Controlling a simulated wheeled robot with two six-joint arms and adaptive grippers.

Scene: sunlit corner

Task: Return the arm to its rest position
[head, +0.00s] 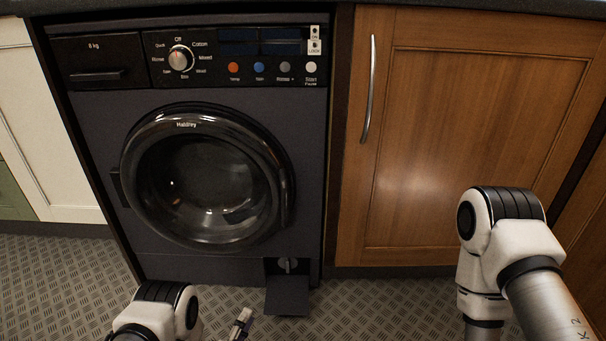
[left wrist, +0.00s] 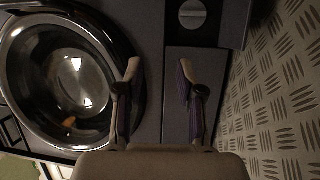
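My left gripper (head: 241,325) is at the bottom of the head view, low in front of the washing machine (head: 226,170). In the left wrist view the same gripper (left wrist: 158,68) has its two fingers well apart, with nothing between them. It faces the lower front of the machine, and I see no contact. My right arm shows at the lower right of the head view, in front of the wooden cupboard, but its gripper is out of view.
The round washer door (head: 208,175) looks shut. At the machine's lower right, a small flap (head: 287,297) hangs open below a grey knob (head: 288,265), which also shows in the left wrist view (left wrist: 193,14). A wooden cupboard (head: 460,130) is shut. The patterned floor (head: 60,280) is clear.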

